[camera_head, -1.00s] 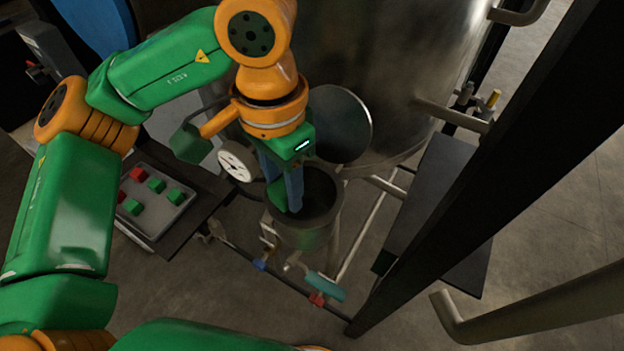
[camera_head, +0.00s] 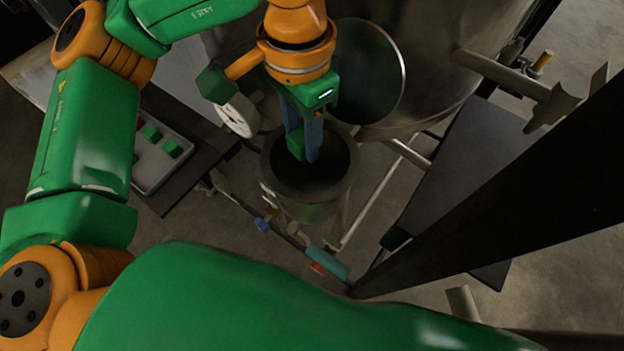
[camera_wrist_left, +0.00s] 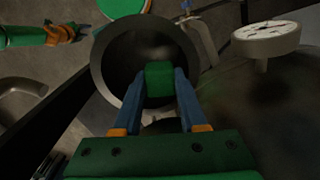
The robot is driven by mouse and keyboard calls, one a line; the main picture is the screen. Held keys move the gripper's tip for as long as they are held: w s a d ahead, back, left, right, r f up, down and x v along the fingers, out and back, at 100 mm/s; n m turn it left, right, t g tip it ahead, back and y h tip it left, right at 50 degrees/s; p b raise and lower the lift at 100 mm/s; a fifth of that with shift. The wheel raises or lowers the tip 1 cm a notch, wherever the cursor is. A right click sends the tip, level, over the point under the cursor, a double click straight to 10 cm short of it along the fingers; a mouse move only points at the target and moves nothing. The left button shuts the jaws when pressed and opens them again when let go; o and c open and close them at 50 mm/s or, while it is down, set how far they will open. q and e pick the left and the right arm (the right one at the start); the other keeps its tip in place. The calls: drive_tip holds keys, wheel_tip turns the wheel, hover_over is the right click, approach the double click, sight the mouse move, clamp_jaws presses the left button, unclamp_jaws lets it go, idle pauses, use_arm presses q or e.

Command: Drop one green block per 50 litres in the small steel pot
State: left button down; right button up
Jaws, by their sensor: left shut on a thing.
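The small steel pot (camera_head: 308,211) stands in the middle of the head view with its dark mouth open upward. My left gripper (camera_head: 303,152) points down over the pot's mouth, its blue fingers shut on a green block (camera_head: 296,143). In the left wrist view the held green block (camera_wrist_left: 159,76) sits between the fingertips, within the outline of the pot's rim (camera_wrist_left: 103,62). The pot's inside is dark, so its contents cannot be made out. At the upper left of the wrist view, my right arm shows small; its gripper's state is unclear.
A grey tray (camera_head: 147,187) with green blocks (camera_head: 172,148) and a red one lies at left, partly hidden by my arm. A round lid (camera_head: 370,80) stands open behind the pot, by the large steel tank (camera_head: 440,50). A dial gauge (camera_head: 236,116) is left of the pot. A dark post crosses at right.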

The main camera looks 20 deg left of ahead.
use_arm(q)
drive_tip(key=shift+c, duration=1.9)
unclamp_jaws()
drive_tip(key=shift+s+r, duration=0.1)
drive_tip(key=shift+s, duration=0.05)
drive_tip(key=shift+r, duration=0.1)
wheel_tip(320, 180, up, 6)
drive_tip(key=shift+r+p, duration=0.25)
drive_tip(key=shift+p, duration=0.15)
drive_tip(key=shift+s+r, duration=0.1)
drive_tip(key=shift+r, duration=0.15)
